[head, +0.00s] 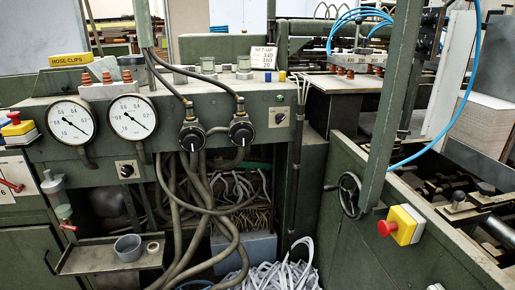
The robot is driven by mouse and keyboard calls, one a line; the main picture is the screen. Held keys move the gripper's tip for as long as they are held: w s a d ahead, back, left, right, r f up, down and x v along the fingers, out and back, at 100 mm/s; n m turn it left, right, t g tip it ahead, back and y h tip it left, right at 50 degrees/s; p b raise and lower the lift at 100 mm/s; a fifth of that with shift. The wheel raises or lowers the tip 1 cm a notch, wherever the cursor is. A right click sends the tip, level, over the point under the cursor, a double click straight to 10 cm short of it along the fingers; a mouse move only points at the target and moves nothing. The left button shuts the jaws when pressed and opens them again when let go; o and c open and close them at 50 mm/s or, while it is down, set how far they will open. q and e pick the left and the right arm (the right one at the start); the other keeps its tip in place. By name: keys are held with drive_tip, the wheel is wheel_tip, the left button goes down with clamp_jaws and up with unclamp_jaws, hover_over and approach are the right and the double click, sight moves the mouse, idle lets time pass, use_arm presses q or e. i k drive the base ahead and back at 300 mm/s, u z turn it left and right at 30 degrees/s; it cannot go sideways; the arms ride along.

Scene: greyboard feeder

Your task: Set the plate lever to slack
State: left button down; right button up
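A white plate (20,198) with a printed "6" is at the left edge of the head view, partly cut off by the frame. A red lever (11,186) lies across it, sloping slightly down to the right. I cannot read any "slack" mark, so I cannot be sure this is the plate lever. A second red handle (69,227) is on a small valve just right of the plate. Small plates with dark knobs also show under the gauges (126,170) and at the panel's right (281,119). Neither gripper is in view.
Two round gauges (71,122) and two black knobs (192,137) with hoses are on the green panel. A small tray (90,260) with a grey cup (128,247) juts out below. A red emergency button (387,228) and a black handwheel (349,194) are at right.

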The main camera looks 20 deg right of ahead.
sight(404, 133)
drive_tip(key=u, duration=0.1)
drive_tip(key=i, duration=1.9)
drive_tip(key=z, duration=3.2)
